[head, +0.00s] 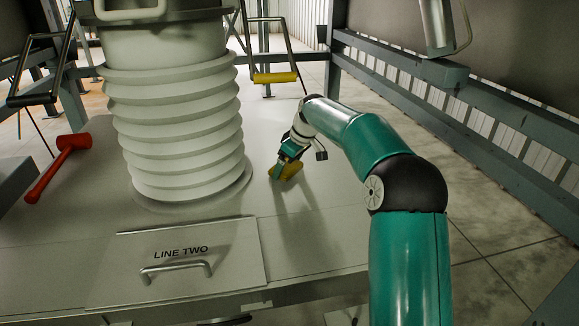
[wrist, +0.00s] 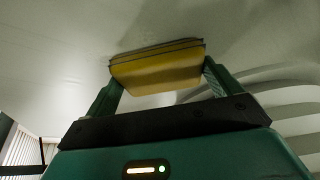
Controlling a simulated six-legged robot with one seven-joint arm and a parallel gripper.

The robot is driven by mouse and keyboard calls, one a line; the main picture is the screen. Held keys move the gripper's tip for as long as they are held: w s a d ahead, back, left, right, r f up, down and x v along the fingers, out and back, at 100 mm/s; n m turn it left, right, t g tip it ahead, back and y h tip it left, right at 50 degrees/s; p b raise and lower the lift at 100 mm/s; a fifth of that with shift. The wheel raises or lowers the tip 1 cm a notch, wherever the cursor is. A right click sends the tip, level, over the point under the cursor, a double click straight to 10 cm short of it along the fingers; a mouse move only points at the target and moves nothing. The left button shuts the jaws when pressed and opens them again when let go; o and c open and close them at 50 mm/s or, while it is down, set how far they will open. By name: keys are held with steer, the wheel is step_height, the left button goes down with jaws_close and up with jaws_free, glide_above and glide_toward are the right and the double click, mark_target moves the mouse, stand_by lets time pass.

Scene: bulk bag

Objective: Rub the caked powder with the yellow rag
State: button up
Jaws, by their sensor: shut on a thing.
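The yellow rag (head: 287,171) is between the fingers of my gripper (head: 281,166), low over the pale deck to the right of the white bellows. In the wrist view the folded yellow rag (wrist: 157,68) spans the gap between the two green fingers of my gripper (wrist: 160,80). My gripper is shut on it. The rag's face seems to meet the pale surface, but I cannot tell for certain whether it touches. I cannot make out the caked powder; a faint darker patch shows beside the rag in the wrist view.
The white ribbed bellows (head: 177,125) stands left of my gripper. A red mallet (head: 58,165) lies at the far left. A LINE TWO hatch (head: 190,262) with a handle is in front. A yellow-gripped bar (head: 275,78) stands behind. Grey rails (head: 470,100) run along the right.

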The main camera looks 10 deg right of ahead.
mark_target(300, 164)
steer(key=shift+d, duration=2.05)
steer(key=shift+d+f, duration=0.1)
steer(key=shift+d, duration=3.95)
steer(key=shift+a+r, duration=0.2)
steer(key=shift+a, duration=0.05)
steer(key=shift+a+f, duration=0.15)
steer(key=shift+a, duration=1.8)
steer(key=shift+a+f, duration=0.1)
steer(key=shift+a, duration=3.85)
steer(key=shift+r, duration=0.1)
steer(key=shift+r, duration=3.1)
